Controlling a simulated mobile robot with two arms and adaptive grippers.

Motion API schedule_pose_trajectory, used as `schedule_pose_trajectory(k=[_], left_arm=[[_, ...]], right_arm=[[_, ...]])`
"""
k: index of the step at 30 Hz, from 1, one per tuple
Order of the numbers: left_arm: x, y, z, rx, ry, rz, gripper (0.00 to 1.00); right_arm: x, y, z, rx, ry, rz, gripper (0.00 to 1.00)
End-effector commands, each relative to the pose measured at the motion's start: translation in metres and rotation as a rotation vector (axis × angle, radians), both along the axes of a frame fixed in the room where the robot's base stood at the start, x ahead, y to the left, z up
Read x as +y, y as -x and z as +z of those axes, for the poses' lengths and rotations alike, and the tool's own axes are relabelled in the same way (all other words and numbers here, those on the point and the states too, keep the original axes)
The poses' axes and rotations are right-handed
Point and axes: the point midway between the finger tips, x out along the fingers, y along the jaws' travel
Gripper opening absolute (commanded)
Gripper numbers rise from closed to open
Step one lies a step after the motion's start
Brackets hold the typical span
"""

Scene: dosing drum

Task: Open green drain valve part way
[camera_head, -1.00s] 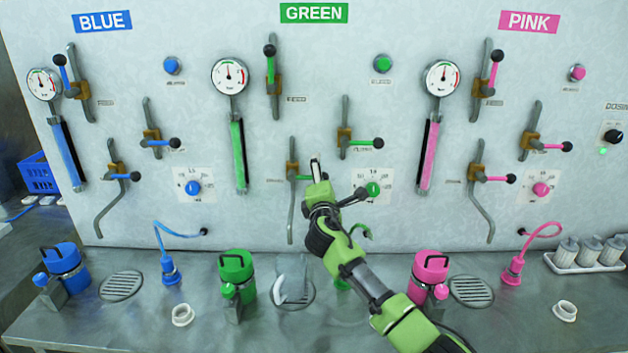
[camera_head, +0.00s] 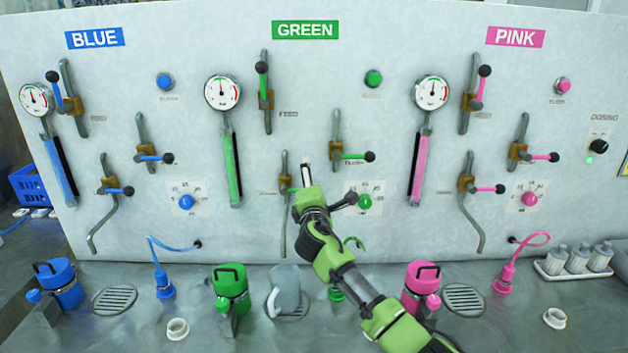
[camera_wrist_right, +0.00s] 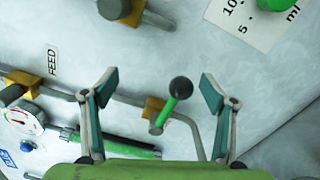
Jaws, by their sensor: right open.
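The green drain valve (camera_head: 285,183) is the lowest valve in the green section, with a brass body and a pipe running down. My right gripper (camera_head: 326,186) is in front of it and hides most of its lever in the head view. In the right wrist view, the valve's green lever (camera_wrist_right: 170,107) with its black ball end stands between the spread fingers of my right gripper (camera_wrist_right: 158,88). The fingers are open, with a visible gap on each side of the lever. The brass body (camera_wrist_right: 153,108) shows behind the lever. My left gripper is not in view.
A grey jug (camera_head: 287,285) stands over the drain grate below the green valve. The green flush valve (camera_head: 336,150) and green dial (camera_head: 364,202) are close to my right gripper. A green canister (camera_head: 231,283) stands left of the jug, a pink one (camera_head: 420,284) right of my arm.

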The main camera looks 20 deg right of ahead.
Motion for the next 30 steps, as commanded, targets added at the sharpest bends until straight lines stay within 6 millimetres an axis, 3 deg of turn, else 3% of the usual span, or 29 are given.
schedule_pose_trajectory(k=[30], left_arm=[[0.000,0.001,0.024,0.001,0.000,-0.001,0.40]], right_arm=[[0.015,-0.004,0.035,-0.003,-0.002,0.003,0.78]])
